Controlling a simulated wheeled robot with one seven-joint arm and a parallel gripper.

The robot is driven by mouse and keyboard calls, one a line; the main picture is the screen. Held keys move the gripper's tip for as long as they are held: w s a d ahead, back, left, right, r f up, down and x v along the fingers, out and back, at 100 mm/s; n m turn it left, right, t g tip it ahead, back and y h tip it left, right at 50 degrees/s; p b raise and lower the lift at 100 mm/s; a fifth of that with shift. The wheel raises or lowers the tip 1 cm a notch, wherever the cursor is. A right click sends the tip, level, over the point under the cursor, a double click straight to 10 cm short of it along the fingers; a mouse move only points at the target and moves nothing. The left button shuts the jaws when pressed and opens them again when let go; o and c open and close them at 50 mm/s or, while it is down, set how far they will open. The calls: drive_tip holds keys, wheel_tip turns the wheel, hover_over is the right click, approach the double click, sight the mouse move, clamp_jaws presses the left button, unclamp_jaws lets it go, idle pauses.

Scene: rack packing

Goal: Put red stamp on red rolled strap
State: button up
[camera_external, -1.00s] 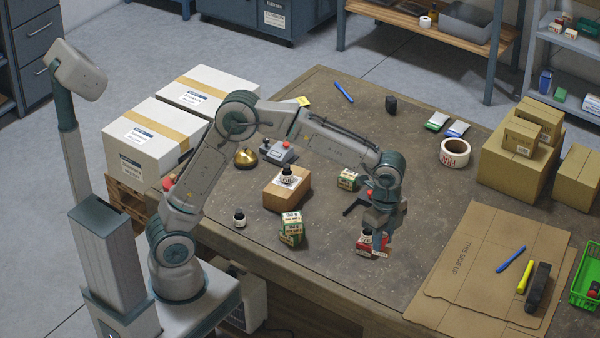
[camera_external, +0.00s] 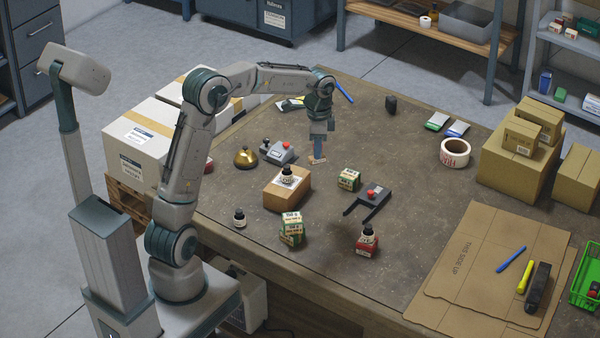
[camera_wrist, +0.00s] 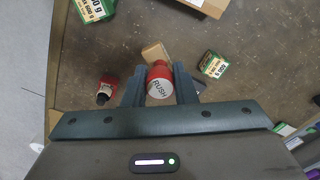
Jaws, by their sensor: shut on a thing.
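My gripper (camera_external: 318,146) is over the back middle of the table in the external view. In the wrist view its fingers (camera_wrist: 160,88) are shut on the red stamp (camera_wrist: 158,79), whose round top reads RUSH. A tan block, apparently the stamp's base (camera_wrist: 154,52), shows beyond it; the same tan base (camera_external: 318,161) shows below my fingers in the external view. I cannot tell how far it is above the table. A dark red thing (camera_external: 209,165), perhaps the red rolled strap, shows beside my arm at the table's left; my arm hides most of it.
A brass bell (camera_external: 246,158) and a grey device with a red knob (camera_external: 281,151) stand left of my gripper. White cartons (camera_external: 140,150) stand left.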

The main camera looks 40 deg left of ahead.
drive_tip(key=s+a+n, duration=0.2)
drive_tip(key=a+n, duration=0.1)
drive_tip(key=a, duration=1.2)
drive_tip(key=s+a+n, duration=0.2)
drive_tip(key=a+n, duration=0.2)
drive_tip(key=a, duration=1)
drive_tip(key=a+f, duration=0.4)
drive_tip(key=a+f+p, duration=0.1)
drive_tip(key=a+f, duration=0.6)
drive_tip(key=a, duration=0.1)
drive_tip(key=shift+w+f+p, duration=0.3)
drive_tip(key=shift+f+p, duration=0.05)
drive_tip(key=shift+f, duration=2.2)
drive_tip(key=o, duration=1)
drive_tip(key=shift+r, duration=0.1)
